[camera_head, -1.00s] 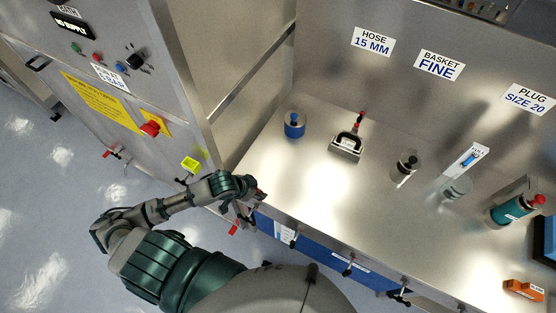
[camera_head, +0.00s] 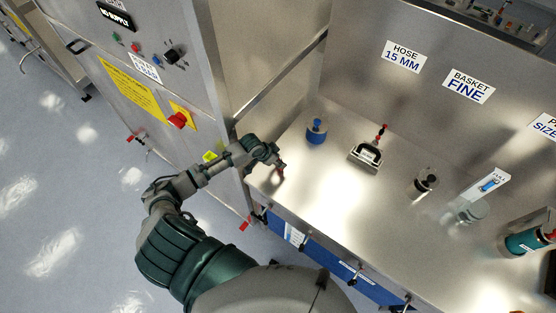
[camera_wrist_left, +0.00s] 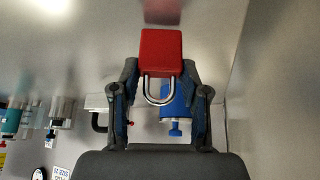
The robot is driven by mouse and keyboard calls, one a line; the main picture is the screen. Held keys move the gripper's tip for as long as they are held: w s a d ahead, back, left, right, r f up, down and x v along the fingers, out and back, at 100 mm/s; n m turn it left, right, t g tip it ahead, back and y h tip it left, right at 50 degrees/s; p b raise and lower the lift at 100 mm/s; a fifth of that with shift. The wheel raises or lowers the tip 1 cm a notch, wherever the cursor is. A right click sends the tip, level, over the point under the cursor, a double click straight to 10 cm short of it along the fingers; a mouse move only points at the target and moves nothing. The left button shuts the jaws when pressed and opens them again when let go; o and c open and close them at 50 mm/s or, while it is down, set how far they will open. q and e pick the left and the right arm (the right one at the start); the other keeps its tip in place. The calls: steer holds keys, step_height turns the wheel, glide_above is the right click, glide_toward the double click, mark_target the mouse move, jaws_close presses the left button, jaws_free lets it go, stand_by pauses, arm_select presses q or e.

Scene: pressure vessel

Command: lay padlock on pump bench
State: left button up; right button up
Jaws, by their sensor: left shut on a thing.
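My left gripper (camera_head: 274,160) is over the left front end of the steel pump bench (camera_head: 330,198). It is shut on the red padlock (camera_wrist_left: 161,52), which has a silver U-shaped shackle. In the left wrist view the padlock sits between the two fingers (camera_wrist_left: 160,85), with its red body beyond the tips and its shackle toward the palm. In the head view only a small red part (camera_head: 281,170) of it shows under the gripper. Whether it touches the bench top is hard to tell. My right gripper is in neither view.
A blue cylinder (camera_head: 316,132) stands on the bench beyond the gripper. A steel cabinet (camera_head: 150,85) rises at the left. The bench between gripper and block is clear.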

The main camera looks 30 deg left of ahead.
arm_select(q)
steer(key=shift+f, duration=0.5)
steer(key=o, duration=1.3)
steer(key=shift+a, duration=0.1)
steer(key=shift+a+r, duration=0.1)
steer(key=shift+r, duration=0.2)
steer(key=v, duration=1.1)
steer(key=shift+s+r, duration=0.15)
steer(key=shift+r, duration=0.05)
steer(key=shift+f, duration=0.1)
